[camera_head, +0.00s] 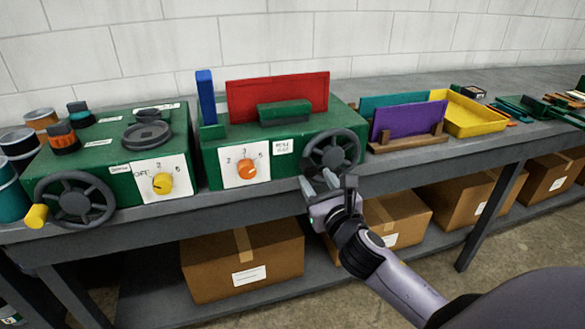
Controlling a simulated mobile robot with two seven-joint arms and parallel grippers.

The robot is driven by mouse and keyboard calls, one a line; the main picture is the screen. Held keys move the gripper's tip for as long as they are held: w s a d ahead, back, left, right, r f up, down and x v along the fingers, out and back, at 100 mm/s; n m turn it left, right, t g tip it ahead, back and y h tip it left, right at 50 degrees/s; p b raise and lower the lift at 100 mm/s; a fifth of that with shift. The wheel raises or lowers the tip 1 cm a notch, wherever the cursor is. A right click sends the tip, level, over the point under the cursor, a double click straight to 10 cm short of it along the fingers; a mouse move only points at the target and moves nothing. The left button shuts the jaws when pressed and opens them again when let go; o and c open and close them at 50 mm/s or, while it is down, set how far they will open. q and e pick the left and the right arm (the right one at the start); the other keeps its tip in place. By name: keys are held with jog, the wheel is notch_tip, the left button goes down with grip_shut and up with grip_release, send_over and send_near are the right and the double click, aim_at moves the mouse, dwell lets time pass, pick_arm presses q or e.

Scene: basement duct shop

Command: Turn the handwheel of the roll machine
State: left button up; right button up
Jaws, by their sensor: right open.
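A green machine (212,165) in the middle of the bench has a dark handwheel (331,152) on the right of its front. Its small white label (284,147) is hard to read. An orange knob (246,169) sits on its white dial plate. My right gripper (317,181) is open and empty, just below the lower left of this handwheel. I cannot tell whether a fingertip touches the rim. A second green machine (112,175) at the left has a dark handwheel (75,201) with a yellow handle and a yellow dial knob. My left gripper is not in view.
The grey bench (230,200) runs across the view, with cardboard boxes (243,266) on its lower shelf. Purple and teal panels in a wooden rack (408,143) and a yellow tray (467,114) stand right of the middle machine. Cans (20,145) crowd the far left.

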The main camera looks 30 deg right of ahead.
aim_at(311, 172)
jog(key=shift+x, duration=3.6)
jog(key=shift+d, duration=0.1)
grip_shut()
